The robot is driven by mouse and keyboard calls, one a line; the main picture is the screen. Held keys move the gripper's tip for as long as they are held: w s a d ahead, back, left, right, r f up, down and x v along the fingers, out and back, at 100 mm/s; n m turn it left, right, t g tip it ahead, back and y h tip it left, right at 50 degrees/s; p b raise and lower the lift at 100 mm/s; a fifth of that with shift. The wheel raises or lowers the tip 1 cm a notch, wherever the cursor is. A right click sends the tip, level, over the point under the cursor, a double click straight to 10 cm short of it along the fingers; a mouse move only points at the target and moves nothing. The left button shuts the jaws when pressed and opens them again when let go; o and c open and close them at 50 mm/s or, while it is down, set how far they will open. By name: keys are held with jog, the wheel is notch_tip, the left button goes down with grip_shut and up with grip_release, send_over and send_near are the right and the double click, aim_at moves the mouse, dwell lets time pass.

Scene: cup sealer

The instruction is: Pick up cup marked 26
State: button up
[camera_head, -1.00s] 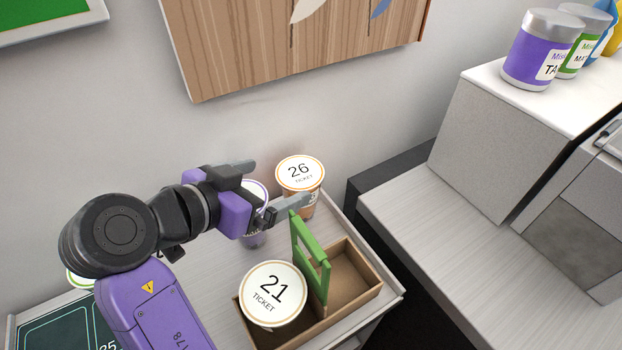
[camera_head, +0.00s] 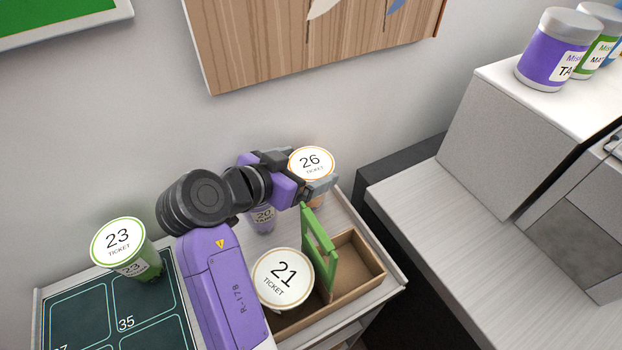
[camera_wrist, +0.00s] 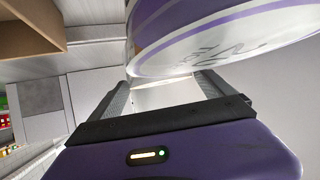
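The cup marked 26 (camera_head: 311,159) stands upright at the back right of the counter, with a white lid and an orange rim. In the head view my gripper (camera_head: 313,174) is at this cup, with one finger at its near side; the far finger is mostly hidden. In the wrist view my gripper (camera_wrist: 166,88) has its fingers spread, with a pale surface between them that I cannot identify for sure. I cannot tell whether the fingers touch the cup.
A purple cup marked 20 (camera_head: 262,217) stands close under my arm; its purple-ringed lid (camera_wrist: 215,35) fills the upper wrist view. A cup marked 21 (camera_head: 283,279) sits in a brown carrier (camera_head: 375,272) with a green handle (camera_head: 318,248). A cup marked 23 (camera_head: 124,246) stands left.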

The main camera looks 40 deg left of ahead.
jog(key=c, duration=1.4)
jog(key=shift+r, duration=0.15)
jog(key=shift+c, duration=1.1)
jog(key=shift+r, duration=0.1)
